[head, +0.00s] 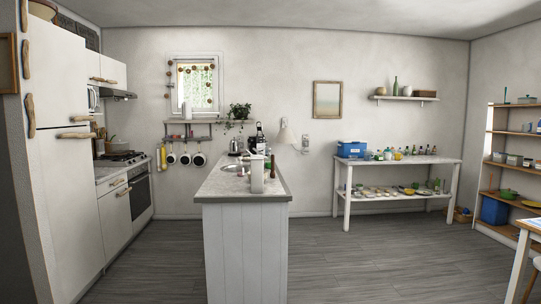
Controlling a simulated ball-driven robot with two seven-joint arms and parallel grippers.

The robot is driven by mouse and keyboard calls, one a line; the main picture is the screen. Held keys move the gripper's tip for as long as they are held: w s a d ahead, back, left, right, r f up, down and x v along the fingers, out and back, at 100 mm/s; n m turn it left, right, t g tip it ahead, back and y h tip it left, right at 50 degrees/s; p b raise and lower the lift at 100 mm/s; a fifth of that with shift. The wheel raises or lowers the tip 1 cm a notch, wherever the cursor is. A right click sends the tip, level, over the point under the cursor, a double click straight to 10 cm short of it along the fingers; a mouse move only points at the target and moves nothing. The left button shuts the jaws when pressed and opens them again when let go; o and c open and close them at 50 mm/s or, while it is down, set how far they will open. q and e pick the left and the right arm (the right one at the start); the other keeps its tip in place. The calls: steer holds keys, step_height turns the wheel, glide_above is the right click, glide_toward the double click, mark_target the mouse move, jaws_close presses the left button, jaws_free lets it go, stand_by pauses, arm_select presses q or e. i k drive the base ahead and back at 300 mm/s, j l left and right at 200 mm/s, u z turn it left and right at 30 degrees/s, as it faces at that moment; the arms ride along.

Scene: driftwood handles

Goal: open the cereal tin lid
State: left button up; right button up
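A tall whitish container (257,175) stands near the front end of the kitchen island (240,199). It may be the cereal tin, but I cannot tell for sure at this size. A dark brown upright piece (272,166) shows right beside it; whether it is attached is unclear. I cannot make out a lid or its state. Neither of my grippers is in view.
A sink, kettle (236,147) and dark appliance (259,137) are on the island. A fridge (62,150) and stove (122,157) stand left. A loaded white table (398,160) and shelves (513,167) are right. Grey floor (360,265) is clear right of the island.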

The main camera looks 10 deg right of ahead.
mark_target(256, 167)
steer(key=i+l, duration=0.2)
steer(key=l, duration=0.15)
steer(key=i+l, duration=0.25)
steer(key=i+l+u, duration=0.1)
steer(key=l, duration=0.35)
steer(key=i+l, duration=0.55)
steer(key=l, duration=0.2)
steer(key=i+l+u, duration=0.1)
steer(key=l, duration=0.25)
steer(key=i+l, duration=0.3)
steer(key=i+l+z, duration=0.1)
steer(key=i+l, duration=0.45)
steer(key=i, duration=0.15)
